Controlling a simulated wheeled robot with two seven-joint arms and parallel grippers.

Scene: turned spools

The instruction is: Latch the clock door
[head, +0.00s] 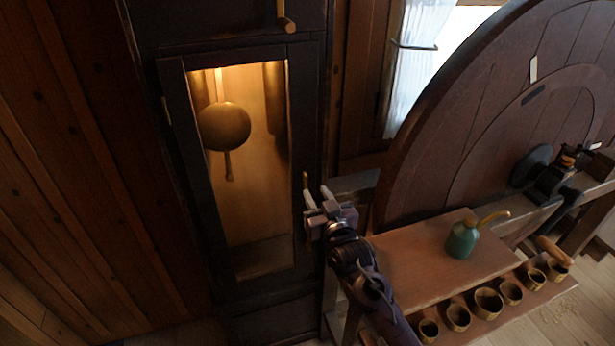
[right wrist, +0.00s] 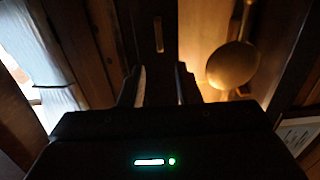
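The tall dark clock has a glazed door (head: 308,130) with a lit pendulum bob (head: 224,126) behind the glass. The door looks shut or nearly shut; I cannot tell whether a small gap remains. A small brass latch (head: 305,180) sits upright at the door's right edge. In the right wrist view the latch (right wrist: 158,35) shows ahead, between the fingers. My right gripper (head: 317,196) is open and empty, its two pale fingers apart, just below the latch in the head view. I see no contact with it. My left gripper is not in view.
A wooden bench (head: 420,262) to the right carries a green oil can (head: 463,240). Several small cups stand in a rack (head: 470,325) along its front. A large round wooden wheel (head: 470,120) rises behind the bench.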

